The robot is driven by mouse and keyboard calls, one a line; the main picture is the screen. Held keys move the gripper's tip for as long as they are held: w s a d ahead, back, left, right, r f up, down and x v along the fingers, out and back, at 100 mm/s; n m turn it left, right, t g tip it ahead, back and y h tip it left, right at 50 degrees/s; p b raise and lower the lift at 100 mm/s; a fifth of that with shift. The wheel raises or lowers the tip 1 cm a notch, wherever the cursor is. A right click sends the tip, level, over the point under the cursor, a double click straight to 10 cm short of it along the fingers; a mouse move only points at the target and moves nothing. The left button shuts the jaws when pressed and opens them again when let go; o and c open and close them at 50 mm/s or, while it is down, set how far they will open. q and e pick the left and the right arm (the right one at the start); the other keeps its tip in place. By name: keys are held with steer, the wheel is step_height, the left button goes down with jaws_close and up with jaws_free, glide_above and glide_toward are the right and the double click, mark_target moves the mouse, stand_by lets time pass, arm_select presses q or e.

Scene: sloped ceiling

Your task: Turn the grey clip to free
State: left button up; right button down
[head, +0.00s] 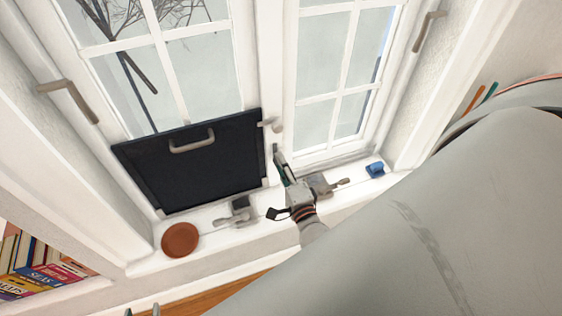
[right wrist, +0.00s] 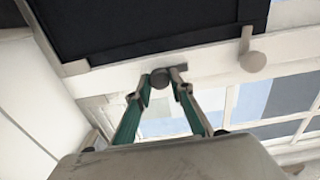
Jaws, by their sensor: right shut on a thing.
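A black panel (head: 195,158) with a beige handle (head: 192,142) stands against the left window; its edge also shows in the right wrist view (right wrist: 150,22). My right gripper (head: 278,158) is at the panel's right edge. In the right wrist view its green-padded fingers (right wrist: 166,80) are shut on the grey clip (right wrist: 160,78), a rounded part with a short flat arm. The fingers mostly hide this clip in the head view. A paler clip (head: 268,123) lies above, its arm over the panel edge. Two fingertips of my left gripper (head: 141,311) show apart at the bottom edge.
The sill holds a brown round dish (head: 180,240), a grey metal fitting (head: 237,213), another fitting (head: 322,185) beside my right gripper, and a blue object (head: 375,169). Books (head: 45,265) stand at the lower left.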

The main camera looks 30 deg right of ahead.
stand_by(0.4)
steer(key=c, duration=1.8)
jaws_free()
steer(key=v, duration=1.2)
